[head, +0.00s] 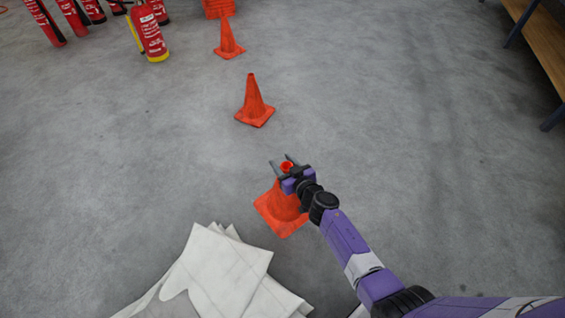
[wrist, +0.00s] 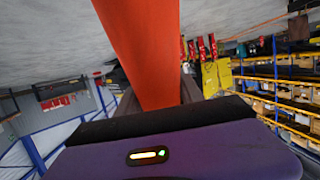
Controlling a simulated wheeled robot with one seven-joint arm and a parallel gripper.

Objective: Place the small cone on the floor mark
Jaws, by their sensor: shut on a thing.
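My gripper (head: 282,162) is shut on the upper part of an orange cone (head: 281,214), with the cone's tip showing between the fingers. The cone is upright or nearly so, its square base low in the head view's middle. I cannot tell whether its base touches the floor or hangs just above. In the wrist view the cone (wrist: 148,55) is a broad orange band between the fingers. No floor mark is seen; one may be hidden under the cone or my arm.
Two more orange cones stand on the grey floor, one nearer (head: 254,102) and one farther (head: 228,40). Red extinguishers (head: 150,33) stand at the upper left. White sheets (head: 215,268) lie just left of the held cone. A wooden bench (head: 545,40) is at the right; floor between is clear.

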